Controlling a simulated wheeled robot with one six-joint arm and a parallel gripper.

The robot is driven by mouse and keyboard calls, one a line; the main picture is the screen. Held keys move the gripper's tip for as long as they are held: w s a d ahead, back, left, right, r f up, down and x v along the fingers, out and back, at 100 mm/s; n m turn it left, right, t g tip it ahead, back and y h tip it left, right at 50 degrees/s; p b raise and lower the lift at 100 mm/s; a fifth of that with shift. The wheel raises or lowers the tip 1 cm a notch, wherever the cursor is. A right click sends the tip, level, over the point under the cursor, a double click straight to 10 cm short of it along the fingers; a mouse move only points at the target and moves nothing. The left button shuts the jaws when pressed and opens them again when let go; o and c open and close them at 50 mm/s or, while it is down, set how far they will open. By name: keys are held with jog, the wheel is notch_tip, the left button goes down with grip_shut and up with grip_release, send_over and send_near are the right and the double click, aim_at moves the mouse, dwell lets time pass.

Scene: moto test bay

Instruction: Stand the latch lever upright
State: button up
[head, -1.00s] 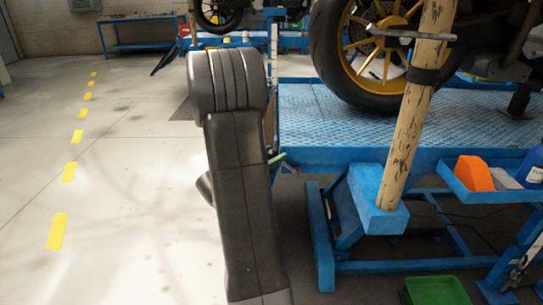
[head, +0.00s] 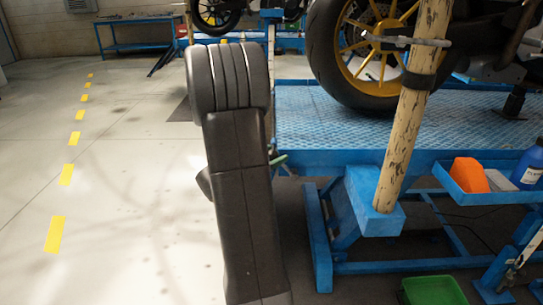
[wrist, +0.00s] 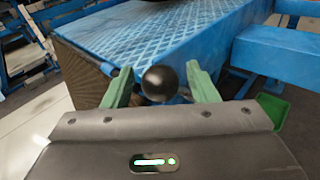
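The round black knob (wrist: 160,82), which looks like the end of the latch lever, shows in the wrist view beside the blue lift platform (wrist: 170,38). The lever's shaft is hidden behind the knob, so I cannot tell its tilt. My gripper (wrist: 161,80) is open, with one green finger on each side of the knob and a small gap showing on both sides. In the head view my arm hides the knob and most of the gripper; only a green fingertip (head: 278,160) shows at the platform's near left corner.
A motorcycle wheel (head: 322,60) stands on the platform (head: 300,120). A worn wooden post (head: 402,140) rises at the right. A blue tray (head: 490,197) holds an orange item and a blue bottle (head: 530,165). A green bin (head: 434,290) sits below. Open floor lies left.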

jog(key=shift+a, duration=0.1)
jog(key=p+v, duration=0.2)
jog(key=v, duration=1.1)
jog(key=shift+s+a+p, duration=0.2)
jog(key=shift+s+p, duration=0.1)
jog(key=shift+s, duration=0.05)
